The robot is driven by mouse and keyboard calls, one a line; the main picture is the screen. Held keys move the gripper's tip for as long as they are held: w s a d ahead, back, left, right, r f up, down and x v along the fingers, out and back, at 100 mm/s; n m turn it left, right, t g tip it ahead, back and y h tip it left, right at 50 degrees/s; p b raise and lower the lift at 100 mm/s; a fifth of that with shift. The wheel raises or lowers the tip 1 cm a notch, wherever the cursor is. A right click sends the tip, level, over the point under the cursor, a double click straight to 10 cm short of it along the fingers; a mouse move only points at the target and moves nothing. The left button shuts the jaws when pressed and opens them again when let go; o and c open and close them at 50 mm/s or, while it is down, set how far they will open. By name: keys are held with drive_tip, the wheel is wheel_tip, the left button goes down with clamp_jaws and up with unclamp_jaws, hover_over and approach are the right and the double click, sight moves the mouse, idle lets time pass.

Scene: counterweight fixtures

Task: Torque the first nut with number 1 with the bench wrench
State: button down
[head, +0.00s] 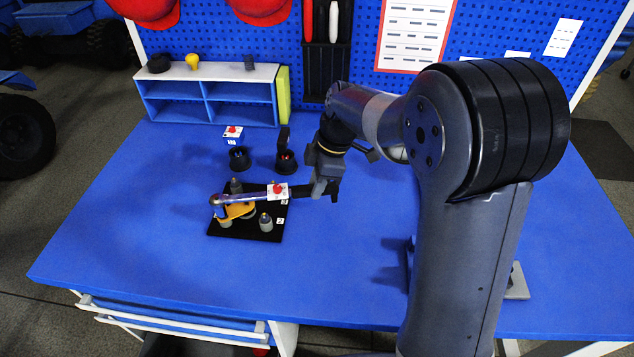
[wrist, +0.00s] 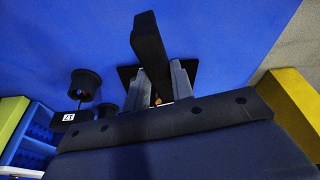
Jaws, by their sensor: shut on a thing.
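My gripper (head: 322,188) is shut on the black handle of the bench wrench (head: 245,195). The handle also shows between the fingers in the wrist view (wrist: 150,45). The wrench lies roughly level and points left. Its silver head is over the left side of the black plate (head: 245,233), above a grey nut or post at the front left. I cannot tell whether the head is seated on it. A yellow-orange part (head: 236,212) sits under the shaft. Other grey nuts stand at the plate's front right (head: 265,222) and back (head: 236,185). The number labels are too small to read surely.
Two black holders, left (head: 239,158) and right (head: 286,160), stand behind the plate. A blue shelf (head: 205,98) with small items on top stands at the back left. The blue bench (head: 130,240) is clear left and in front of the plate.

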drive_tip(key=shift+r+p, duration=0.95)
drive_tip(key=shift+r, duration=0.65)
